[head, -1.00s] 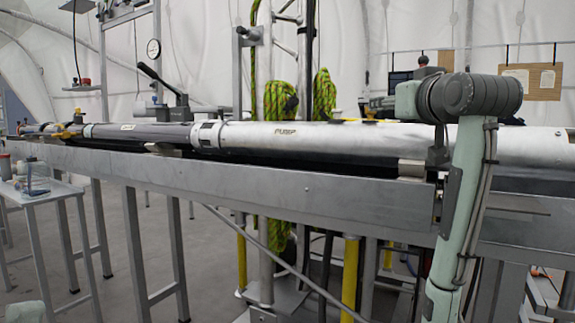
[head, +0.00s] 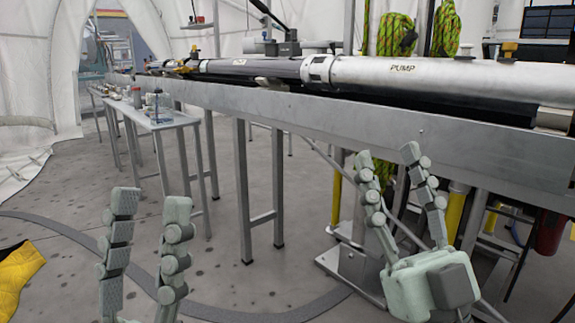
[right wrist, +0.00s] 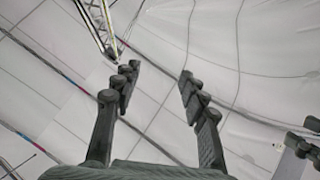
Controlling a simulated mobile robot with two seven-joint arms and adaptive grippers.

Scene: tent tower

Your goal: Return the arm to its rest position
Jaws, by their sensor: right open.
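My left gripper (head: 150,202) is at the bottom left of the head view, its two fingers pointing up and apart with nothing between them. My right gripper (head: 388,156) is at the lower right, in front of the metal trough and its legs, with its fingers pointing up and spread. In the right wrist view my right gripper (right wrist: 158,74) is open and empty against the white tent wall and ceiling. Grey-green fingers, seemingly of my other gripper, show at that view's right edge.
A long metal trough (head: 250,110) carries a silver pump tube (head: 430,78) across the back. A small side table (head: 165,120) with small items stands at the left. Yellow fabric (head: 15,275) lies at the left edge. Grey floor is clear between the grippers.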

